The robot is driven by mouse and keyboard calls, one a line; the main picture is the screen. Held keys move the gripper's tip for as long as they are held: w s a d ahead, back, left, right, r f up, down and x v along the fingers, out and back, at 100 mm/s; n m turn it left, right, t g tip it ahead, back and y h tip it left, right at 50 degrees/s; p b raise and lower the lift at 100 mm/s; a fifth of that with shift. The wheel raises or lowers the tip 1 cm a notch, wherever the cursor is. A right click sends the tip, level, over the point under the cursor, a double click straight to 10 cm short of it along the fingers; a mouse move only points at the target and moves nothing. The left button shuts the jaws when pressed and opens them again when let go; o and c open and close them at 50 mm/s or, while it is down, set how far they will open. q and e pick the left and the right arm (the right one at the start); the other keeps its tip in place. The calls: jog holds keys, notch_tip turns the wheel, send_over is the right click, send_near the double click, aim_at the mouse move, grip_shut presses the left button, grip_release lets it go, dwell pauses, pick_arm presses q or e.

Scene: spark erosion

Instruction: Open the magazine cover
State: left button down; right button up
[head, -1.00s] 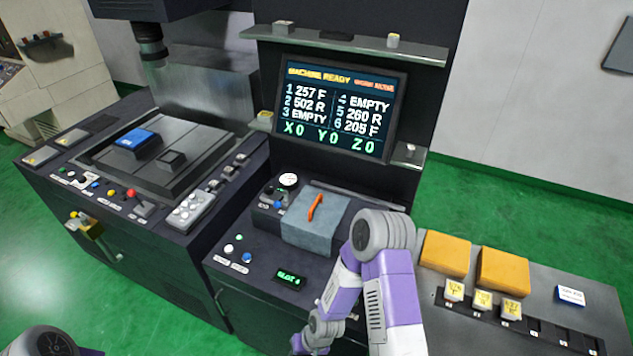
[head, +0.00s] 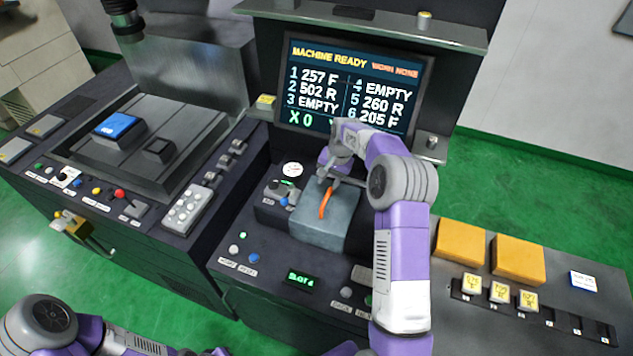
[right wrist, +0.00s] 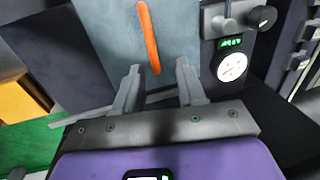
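The magazine cover (head: 318,232) is a grey-blue lid on the machine's front panel, below the screen. It looks closed, and an orange handle (head: 325,203) runs along its top. The handle also shows in the right wrist view (right wrist: 149,38), with the cover (right wrist: 108,40) around it. My right gripper (right wrist: 158,72) is open and empty. Its two fingers lie on either side of the line of the handle, near the handle's lower end. In the head view my right gripper (head: 333,178) is at the handle's far end. My left arm shows at the lower left, its gripper out of sight.
The screen (head: 350,85) stands behind the cover, partly hidden by my right arm. A round white gauge (head: 292,169) and a black knob (right wrist: 263,17) sit beside the cover. Orange blocks (head: 460,243) and several small labelled pieces stand on the right bench.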

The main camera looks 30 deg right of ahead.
aim_at(326, 198)
jog(key=f, duration=0.3)
jog(key=f+p, duration=0.1)
jog(key=f, duration=0.1)
jog(key=shift+s+a+f, duration=0.25)
jog(key=shift+s+a, duration=0.1)
jog(key=shift+f, duration=0.3)
jog(key=shift+s, duration=0.2)
jog(key=shift+w+f, duration=0.1)
jog(key=shift+w, duration=0.05)
jog(key=shift+c, duration=1.4)
pick_arm(q)
jog(key=shift+s+r, duration=0.75)
jog(key=shift+s, duration=0.1)
pick_arm(e)
grip_shut()
jog(key=shift+a, duration=0.1)
